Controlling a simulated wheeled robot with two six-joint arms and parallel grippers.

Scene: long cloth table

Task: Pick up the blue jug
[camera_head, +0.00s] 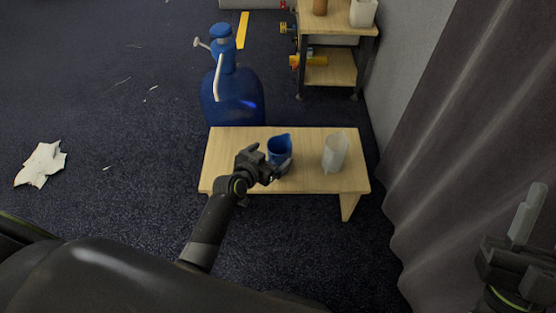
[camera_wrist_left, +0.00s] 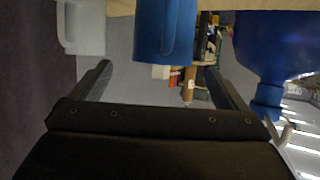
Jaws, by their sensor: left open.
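The blue jug (camera_head: 279,146) stands upright on the small wooden table (camera_head: 225,160), left of a whitish translucent jug (camera_head: 335,153). My left gripper (camera_head: 271,166) is at the near side of the blue jug, open, and covers its lower front part. In the left wrist view, the blue jug (camera_wrist_left: 165,32) shows at the top centre, between the lines of the two open fingers (camera_wrist_left: 160,75). Nothing is held in it. Contact cannot be told. My right gripper (camera_head: 520,250) is at the right edge of the head view, partly cut off, its opening unclear.
A large blue container (camera_head: 232,95) with a pump-like top stands on the floor behind the table. A wooden shelf (camera_head: 335,68) with several items stands at the back right. A grey curtain (camera_head: 460,110) hangs on the right. Crumpled paper (camera_head: 42,164) lies on the open floor at left.

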